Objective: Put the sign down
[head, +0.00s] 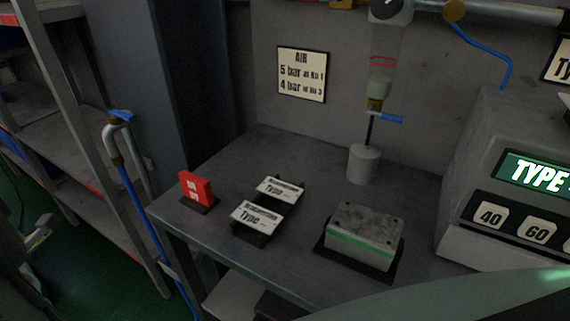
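A red sign (196,188) with white marks stands upright on a small dark base at the left front of the grey table (310,199). Two white cards reading "Type" lie on dark holders to its right, a rear card (280,189) and a front card (256,216). Which of these is the task's sign, I cannot tell. I cannot make out my gripper in the head view.
A metal block (365,233) with a green stripe sits on a dark plate at the table's right. A grey cylinder (363,164) stands behind it. A console (505,195) bounds the right. An AIR notice (302,74) hangs on the wall.

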